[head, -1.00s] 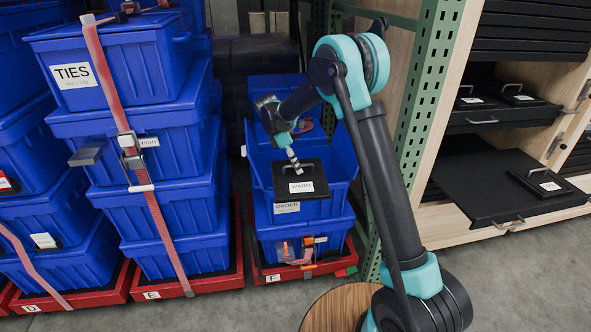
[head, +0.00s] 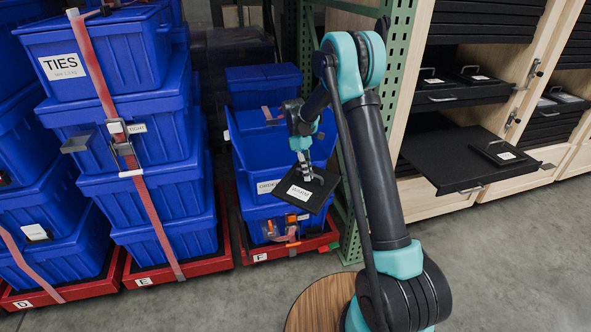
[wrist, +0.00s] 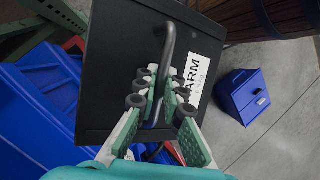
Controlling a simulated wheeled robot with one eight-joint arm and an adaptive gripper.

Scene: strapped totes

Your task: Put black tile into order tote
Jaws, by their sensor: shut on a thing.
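My gripper (head: 303,172) is shut on the bar handle of the black tile (head: 318,197), a flat square plate with a white WARM label. The tile hangs tilted in front of the right side of the stack at F, apart from the floor. In the wrist view the handle stands between the fingers (wrist: 155,100), and the tile (wrist: 115,65) fills the upper middle. The order tote (head: 250,160) is the blue tote with a white label on the stack at F; the tile and arm cover part of its right side. Its inside is mostly hidden.
A strapped stack of blue totes (head: 150,200) stands left at E. A green perforated post (head: 388,75) rises right of F. An open black drawer (head: 440,160) juts from the wooden cabinet at right. A small blue bin (wrist: 235,92) sits on the floor in the wrist view.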

